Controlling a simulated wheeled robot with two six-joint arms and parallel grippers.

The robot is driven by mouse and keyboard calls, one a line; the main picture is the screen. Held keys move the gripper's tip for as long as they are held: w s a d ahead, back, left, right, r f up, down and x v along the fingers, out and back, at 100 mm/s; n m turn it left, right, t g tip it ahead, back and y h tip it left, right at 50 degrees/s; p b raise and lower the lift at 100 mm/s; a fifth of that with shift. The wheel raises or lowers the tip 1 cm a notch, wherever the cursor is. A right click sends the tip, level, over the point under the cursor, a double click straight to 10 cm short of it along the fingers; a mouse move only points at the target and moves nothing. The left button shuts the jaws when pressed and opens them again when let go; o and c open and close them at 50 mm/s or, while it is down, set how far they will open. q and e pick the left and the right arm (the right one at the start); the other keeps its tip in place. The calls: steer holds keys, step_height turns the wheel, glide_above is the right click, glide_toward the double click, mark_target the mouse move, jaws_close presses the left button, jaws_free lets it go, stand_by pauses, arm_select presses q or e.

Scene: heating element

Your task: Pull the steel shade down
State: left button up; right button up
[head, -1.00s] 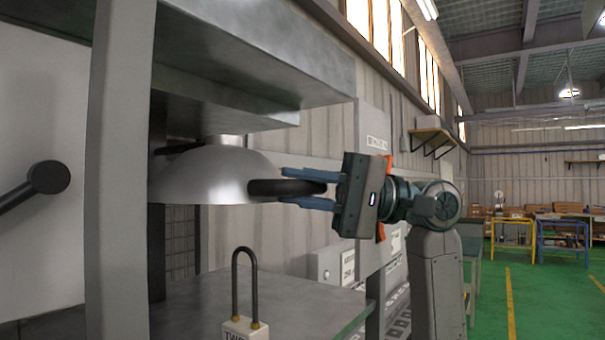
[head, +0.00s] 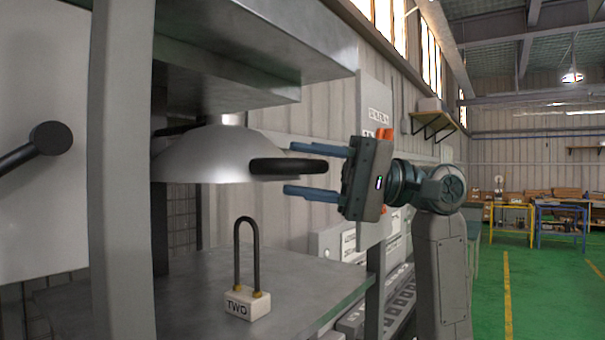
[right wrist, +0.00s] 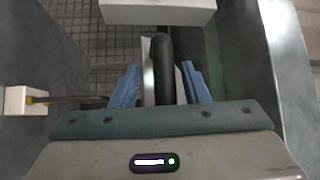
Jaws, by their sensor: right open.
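The steel shade (head: 205,160) is a grey dome under the machine's upper block in the head view, well above the lower steel surface. A thick black handle (head: 290,167) sticks out from its right side. My right gripper (head: 293,171) is open, with one blue finger above the handle and one below. A gap shows between the lower finger and the handle. In the right wrist view, the handle (right wrist: 163,70) runs between the open fingers (right wrist: 160,88). My left gripper is not in view.
A padlock (head: 246,303) marked TWO stands on the lower steel surface (head: 190,290) below the shade. A grey post (head: 122,170) rises on the left, beside a black-knobbed lever (head: 50,138). The upper block (head: 250,45) overhangs the shade. Green floor (head: 540,290) is open at right.

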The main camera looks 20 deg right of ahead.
steer(key=s+d+f+b, duration=0.1)
steer(key=d+b, duration=0.3)
steer(key=d, duration=0.6)
steer(key=shift+f, duration=0.3)
